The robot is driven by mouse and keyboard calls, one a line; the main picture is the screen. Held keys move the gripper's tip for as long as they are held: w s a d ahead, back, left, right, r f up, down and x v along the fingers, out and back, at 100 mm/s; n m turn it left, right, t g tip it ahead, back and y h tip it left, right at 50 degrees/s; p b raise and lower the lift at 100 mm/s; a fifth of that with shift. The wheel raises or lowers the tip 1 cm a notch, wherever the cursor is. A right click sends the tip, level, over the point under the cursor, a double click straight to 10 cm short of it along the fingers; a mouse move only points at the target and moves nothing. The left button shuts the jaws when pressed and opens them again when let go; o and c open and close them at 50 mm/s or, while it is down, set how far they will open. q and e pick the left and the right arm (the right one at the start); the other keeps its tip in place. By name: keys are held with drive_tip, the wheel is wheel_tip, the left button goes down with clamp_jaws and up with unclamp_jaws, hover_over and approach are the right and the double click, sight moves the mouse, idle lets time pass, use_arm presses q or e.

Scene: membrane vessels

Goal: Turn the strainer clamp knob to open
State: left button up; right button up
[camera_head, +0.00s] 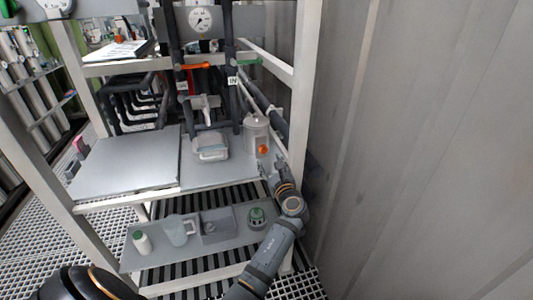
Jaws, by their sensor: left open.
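The strainer (256,132) is a light grey upright cylinder at the right end of the rack's middle shelf. Its orange clamp knob (262,149) faces me, low on the strainer's front. My left gripper (272,164) is open, just below and slightly right of the knob, with its fingers pointing up toward it. It looks empty, and a small gap seems to separate it from the knob. Whether the clamp is open or closed is too small to tell. My right gripper is not in view.
Dark pipes, an orange handle (194,66) and a gauge (201,19) are above. A rack post (303,90) stands close on the right, before a grey wall (420,150). The lower shelf holds a jug (176,231) and a bottle (141,242).

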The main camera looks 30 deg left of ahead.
sight(264, 150)
use_arm(q)
drive_tip(key=x, duration=0.8)
drive_tip(key=shift+w+f, duration=0.1)
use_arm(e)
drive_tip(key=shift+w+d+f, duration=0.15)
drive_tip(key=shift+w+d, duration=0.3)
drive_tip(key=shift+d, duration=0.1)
use_arm(q)
clamp_jaws()
